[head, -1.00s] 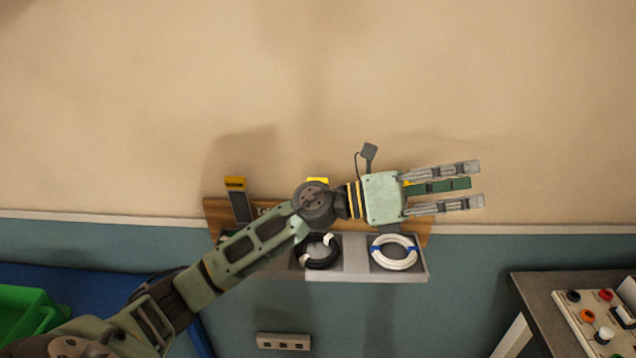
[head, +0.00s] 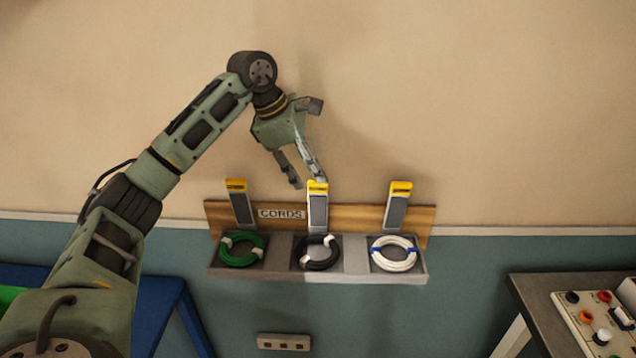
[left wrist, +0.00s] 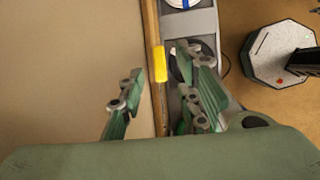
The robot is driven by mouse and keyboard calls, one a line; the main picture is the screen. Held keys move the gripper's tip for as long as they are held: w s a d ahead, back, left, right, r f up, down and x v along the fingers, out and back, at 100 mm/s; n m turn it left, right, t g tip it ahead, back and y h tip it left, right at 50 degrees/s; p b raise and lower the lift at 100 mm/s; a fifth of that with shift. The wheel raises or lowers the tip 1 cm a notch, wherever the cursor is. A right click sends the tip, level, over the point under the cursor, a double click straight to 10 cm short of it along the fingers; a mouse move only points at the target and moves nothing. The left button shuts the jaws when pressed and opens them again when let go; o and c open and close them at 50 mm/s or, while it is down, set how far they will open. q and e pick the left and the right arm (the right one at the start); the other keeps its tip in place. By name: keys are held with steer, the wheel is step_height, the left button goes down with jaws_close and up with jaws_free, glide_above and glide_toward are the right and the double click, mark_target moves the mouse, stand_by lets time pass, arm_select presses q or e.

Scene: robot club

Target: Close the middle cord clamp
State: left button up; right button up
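The middle cord clamp (head: 318,210) is a grey lever with a yellow tip, standing up from the wooden wall board above the black cord coil (head: 334,252). Its yellow tip also shows in the left wrist view (left wrist: 160,66). The left clamp (head: 240,208) and right clamp (head: 396,212) stand up in the same way. My left gripper (head: 309,183) points down from above, with its fingertips close to the middle clamp's yellow tip. In the left wrist view my left gripper (left wrist: 158,75) is open, and the yellow tip appears between its spread fingers. Contact cannot be told. My right gripper is not in view.
A grey tray (head: 356,268) under the clamps also holds a green coil (head: 257,240) and a white coil (head: 411,243). A wall socket (head: 283,342) is below. A table with a button panel (head: 590,318) stands at right. The wall above is clear.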

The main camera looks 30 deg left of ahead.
mark_target(316, 181)
arm_select(q)
steer(key=p+x, duration=0.1)
steer(key=x, duration=0.3)
steer(key=shift+p+x, duration=0.35)
steer(key=shift+x, duration=0.45)
jaws_close()
